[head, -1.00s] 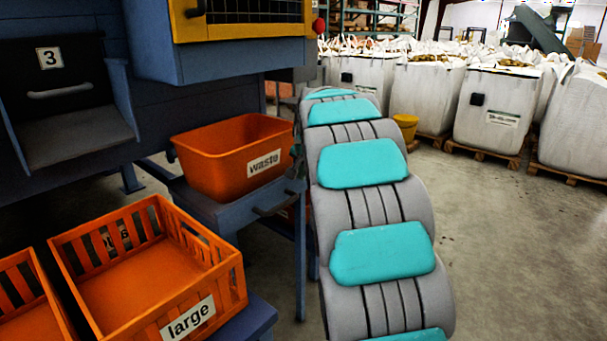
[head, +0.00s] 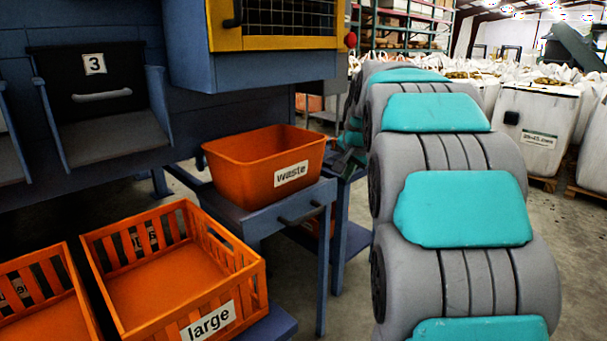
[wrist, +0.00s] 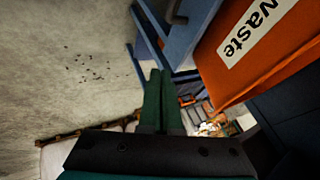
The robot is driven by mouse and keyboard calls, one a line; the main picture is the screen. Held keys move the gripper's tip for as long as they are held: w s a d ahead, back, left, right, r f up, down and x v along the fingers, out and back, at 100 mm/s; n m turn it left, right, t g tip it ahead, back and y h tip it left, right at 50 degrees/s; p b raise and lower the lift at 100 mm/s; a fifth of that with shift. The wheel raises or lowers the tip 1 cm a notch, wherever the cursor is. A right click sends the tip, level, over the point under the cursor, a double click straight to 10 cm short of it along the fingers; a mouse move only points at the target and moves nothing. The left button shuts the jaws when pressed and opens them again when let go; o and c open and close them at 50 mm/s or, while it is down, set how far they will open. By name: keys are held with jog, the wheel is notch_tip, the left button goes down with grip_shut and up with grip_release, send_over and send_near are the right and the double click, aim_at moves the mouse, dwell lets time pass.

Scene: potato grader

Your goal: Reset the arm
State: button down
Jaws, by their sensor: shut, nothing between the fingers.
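My arm, grey with teal pads, runs up the right side of the head view. My gripper (wrist: 157,88) shows in the wrist view as two dark green fingers lying together, shut and empty. In the head view a small part of the gripper (head: 347,160) shows behind the arm, beside the waste bin's right side. The orange waste bin (head: 228,168) stands on a blue stand (head: 262,222). In the wrist view the waste bin (wrist: 225,80) is at the upper right, apart from the fingers.
An orange crate labelled large (head: 150,262) stands at the lower left, with another crate (head: 40,315) beside it. A blue machine with chute 3 (head: 95,95) and a yellow-framed mesh window (head: 222,25) stands behind. White bulk bags (head: 537,125) stand on pallets at right. Bare concrete floor (wrist: 75,60) is visible.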

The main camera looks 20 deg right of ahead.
jog(key=s+a+f+n+g, duration=0.3)
jog(key=s+a+f, duration=0.3)
jog(key=s, duration=0.7)
jog(key=s+a+f+n+g+y, duration=0.1)
jog(key=s+a+f+n+g, duration=0.2)
jog(key=s, duration=1.1)
jog(key=s+a+f+n+g+y, duration=0.1)
jog(key=s+a+f+n+g, duration=0.2)
jog(key=s+a+f+n, duration=0.3)
jog(key=s+a+f, duration=0.4)
jog(key=s+a, duration=0.3)
jog(key=s, duration=0.1)
jog(key=shift+s+a+f, duration=0.2)
jog(key=shift+a+f, duration=0.15)
